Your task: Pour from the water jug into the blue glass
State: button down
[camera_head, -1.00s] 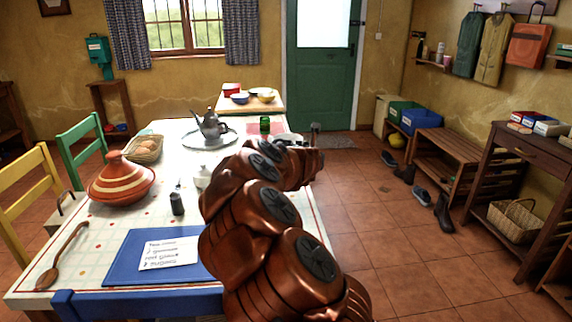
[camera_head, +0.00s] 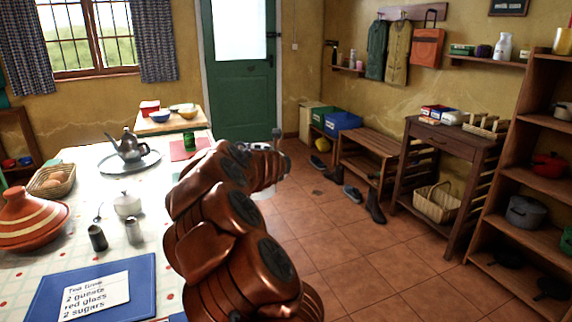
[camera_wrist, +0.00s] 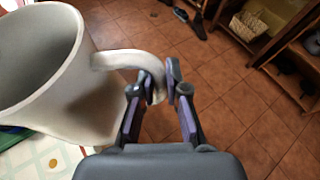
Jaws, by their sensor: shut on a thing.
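The water jug (camera_wrist: 75,95) is large and white and fills the left of the wrist view, its wide mouth facing the camera; I see no water in it. My gripper (camera_wrist: 160,82) is shut on the jug's curved handle (camera_wrist: 122,59). In the head view my arm hides the gripper and most of the jug. I cannot make out a blue glass in either view. A green glass or tin (camera_head: 188,140) stands at the table's far right, by a red mat (camera_head: 180,154).
The table (camera_head: 150,215) is on the left, with a teapot (camera_head: 130,148) on a tray, a white sugar pot (camera_head: 127,204), shakers, a tagine (camera_head: 28,222) and a blue mat (camera_head: 55,288). Open tiled floor (camera_head: 340,255) lies to the right, before a wooden stand (camera_head: 440,150) and shelves.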

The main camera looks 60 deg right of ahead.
aim_at(261, 148)
jog(key=shift+w+a+r+n+g+h+p, duration=0.2)
jog(key=shift+w+r+n+g+p, duration=0.1)
jog(key=shift+w+r+n+p, duration=0.45)
jog(key=shift+w+a+r+n+g+h+p, duration=0.1)
jog(key=shift+w+a+r+g+p, duration=0.15)
jog(key=shift+r+p, duration=0.5)
jog(key=shift+w+a+r+n+g+h+p, duration=0.1)
jog(key=shift+w+r+n+g+p, duration=0.35)
jog(key=shift+p, duration=0.55)
jog(key=shift+w+a, duration=0.1)
jog(key=shift+w, duration=0.3)
jog(key=shift+w+a+r+n+g+h+p, duration=0.15)
jog(key=shift+w+a+n+p, duration=0.15)
jog(key=shift+w+p, duration=0.3)
jog(key=shift+w+a+r+n+g+h+p, duration=0.25)
jog(key=shift+w+n+p, duration=0.15)
jog(key=shift+w, duration=0.4)
jog(key=shift+w+a+r+n+g+h+p, duration=0.1)
jog(key=shift+w+a+n+p, duration=0.2)
jog(key=shift+w+p, duration=0.35)
jog(key=shift+w, duration=0.1)
jog(key=shift+w+a+p, duration=0.25)
jog(key=shift+w+p, duration=0.25)
jog(key=shift+p, duration=0.15)
jog(key=shift+w+a+p, duration=0.25)
jog(key=shift+w+p, duration=0.25)
jog(key=shift+p, duration=0.1)
